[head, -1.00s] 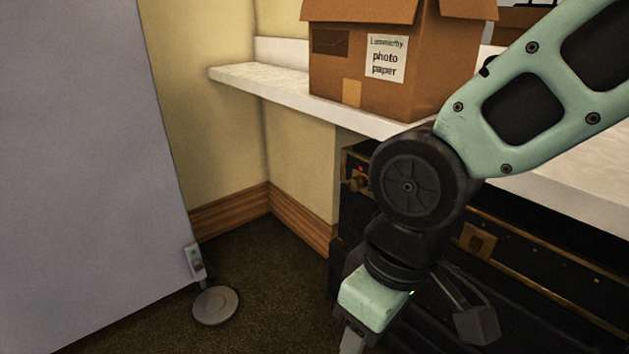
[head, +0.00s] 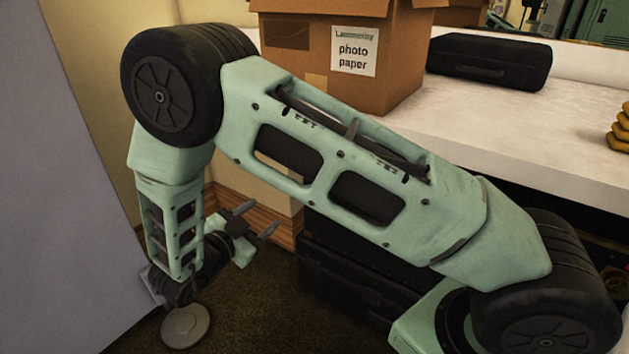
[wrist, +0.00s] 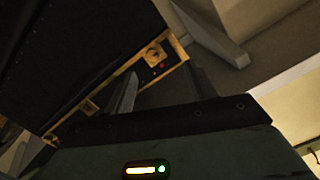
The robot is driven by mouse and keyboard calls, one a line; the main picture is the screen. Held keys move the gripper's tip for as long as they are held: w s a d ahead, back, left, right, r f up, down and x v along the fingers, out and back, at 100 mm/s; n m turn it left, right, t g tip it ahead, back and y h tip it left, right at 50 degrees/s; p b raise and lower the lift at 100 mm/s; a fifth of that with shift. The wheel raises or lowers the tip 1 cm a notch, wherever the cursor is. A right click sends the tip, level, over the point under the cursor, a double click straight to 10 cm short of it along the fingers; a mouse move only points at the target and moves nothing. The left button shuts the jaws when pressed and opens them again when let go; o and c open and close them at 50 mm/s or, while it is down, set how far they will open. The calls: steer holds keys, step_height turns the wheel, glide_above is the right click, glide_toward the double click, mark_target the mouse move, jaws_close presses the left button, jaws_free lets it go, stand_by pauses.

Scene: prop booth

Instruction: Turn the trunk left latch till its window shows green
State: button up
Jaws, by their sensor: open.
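The black trunk (head: 345,285) with brass trim stands under the counter, its upper front mostly hidden behind my arm in the head view. In the wrist view, the trunk (wrist: 70,50) appears tilted at the upper left. Its brass left latch (wrist: 154,54) is near the trunk's corner, with a small red window (wrist: 162,66) beside it. A brass centre fitting (wrist: 88,106) shows further along the same edge. My gripper (head: 256,219) is open and empty, in front of the trunk's left end; its fingers also show in the wrist view (wrist: 162,88), apart from the latch.
A white counter (head: 500,130) overhangs the trunk and carries a photo paper box (head: 340,55) and a black case (head: 490,60). A grey panel (head: 60,200) stands at the left.

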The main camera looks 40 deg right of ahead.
steer(key=w+d+h+b, duration=0.1)
steer(key=d+b, duration=0.1)
steer(key=d, duration=0.6)
steer(key=w+d+m+g+h+b, duration=0.1)
steer(key=w+d+b, duration=0.1)
steer(key=d, duration=0.7)
steer(key=shift+w+d+r+b, duration=0.15)
steer(key=shift+d+r+b, duration=0.05)
steer(key=shift+d+b, duration=0.1)
steer(key=shift+c, duration=0.4)
steer(key=c, duration=0.9)
